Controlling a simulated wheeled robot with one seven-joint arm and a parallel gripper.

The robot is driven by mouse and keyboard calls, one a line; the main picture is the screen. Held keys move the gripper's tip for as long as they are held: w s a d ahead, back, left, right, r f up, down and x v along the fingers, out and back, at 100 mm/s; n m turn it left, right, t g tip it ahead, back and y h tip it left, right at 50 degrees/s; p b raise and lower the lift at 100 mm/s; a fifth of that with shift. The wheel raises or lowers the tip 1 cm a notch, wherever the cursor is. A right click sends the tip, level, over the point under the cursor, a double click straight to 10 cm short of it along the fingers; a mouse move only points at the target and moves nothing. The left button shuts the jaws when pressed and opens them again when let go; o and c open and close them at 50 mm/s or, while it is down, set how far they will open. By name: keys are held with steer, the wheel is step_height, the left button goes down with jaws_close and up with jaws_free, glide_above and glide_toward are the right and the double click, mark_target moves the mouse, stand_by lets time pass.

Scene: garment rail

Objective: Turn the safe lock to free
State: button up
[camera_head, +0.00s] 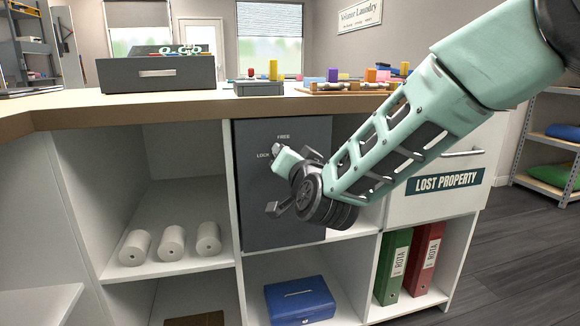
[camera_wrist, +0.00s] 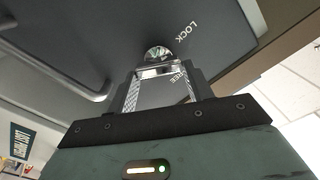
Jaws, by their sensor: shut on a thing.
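The safe (camera_head: 262,220) is a dark grey door in the cubby under the counter, marked FREE at the top and LOCK to the left. My gripper (camera_head: 280,147) reaches the upper part of the door, by the two labels. In the wrist view my gripper (camera_wrist: 160,65) is shut on the small silver lock knob (camera_wrist: 158,53) beside the words LOCK and FREE. Most of the knob is hidden between the fingers, and I cannot tell exactly which mark it points to. The door looks closed.
A counter (camera_head: 70,107) with a grey drawer box (camera_head: 157,73) runs above the safe. The lost property drawer (camera_head: 437,201) is to the right, behind my arm.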

steer(key=m+b, duration=0.2)
steer(key=m, duration=0.1)
steer(key=m+b, duration=0.3)
steer(key=m, duration=0.1)
steer(key=f+m+b, duration=0.1)
steer(key=m+b, duration=0.1)
steer(key=m, duration=0.2)
steer(key=shift+d+b, duration=0.15)
steer(key=shift+b, duration=0.2)
steer(key=shift+r, duration=0.1)
steer(key=o, duration=1)
steer(key=shift+r, duration=0.1)
steer(key=p+v, duration=0.3)
steer(key=v, duration=1.4)
steer(key=shift+s+p, duration=0.2)
steer(key=shift+p, duration=0.2)
